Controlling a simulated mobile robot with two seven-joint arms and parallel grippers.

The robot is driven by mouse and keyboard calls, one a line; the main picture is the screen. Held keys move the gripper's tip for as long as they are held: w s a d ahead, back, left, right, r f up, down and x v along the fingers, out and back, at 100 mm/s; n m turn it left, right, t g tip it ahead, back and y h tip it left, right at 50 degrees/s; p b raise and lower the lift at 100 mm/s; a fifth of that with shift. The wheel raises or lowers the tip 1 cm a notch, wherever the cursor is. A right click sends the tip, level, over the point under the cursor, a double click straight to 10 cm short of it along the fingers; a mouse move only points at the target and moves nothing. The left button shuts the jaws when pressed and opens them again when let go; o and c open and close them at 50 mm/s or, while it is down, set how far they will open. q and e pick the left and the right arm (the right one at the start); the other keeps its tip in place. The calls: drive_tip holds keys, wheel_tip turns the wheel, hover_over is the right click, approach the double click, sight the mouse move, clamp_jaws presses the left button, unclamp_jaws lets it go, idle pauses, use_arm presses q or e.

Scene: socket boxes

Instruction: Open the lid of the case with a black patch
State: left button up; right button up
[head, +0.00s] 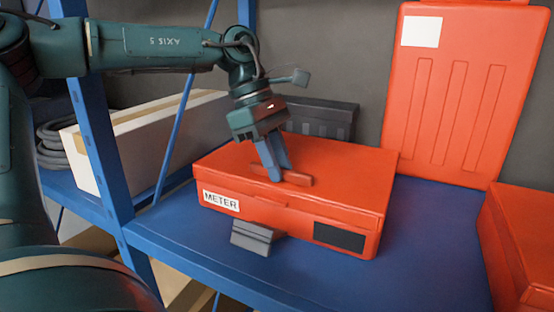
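A red case (330,172) lies flat on the blue shelf, its lid down. Its front wall has a white METER label (221,201) at left and a black patch (339,236) at right. A grey latch (256,236) sticks out and down from the front, between label and patch. A low red bar-like handle (298,180) is on the lid. My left gripper (280,174) points down at the lid, with its fingertips at this handle, one nearer and one farther. Whether they press on it cannot be told. My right gripper is not in view.
Another red case (455,90) with a white label stands upright against the back wall. Part of a red case (530,240) shows at the right edge. A dark grey box (325,118) is behind. A blue post (100,150) and pale box (150,135) are left. Blue shelf (440,230) is bare right of the case.

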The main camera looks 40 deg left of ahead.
sight(293, 162)
use_arm(q)
clamp_jaws()
drive_tip(key=shift+r, duration=0.1)
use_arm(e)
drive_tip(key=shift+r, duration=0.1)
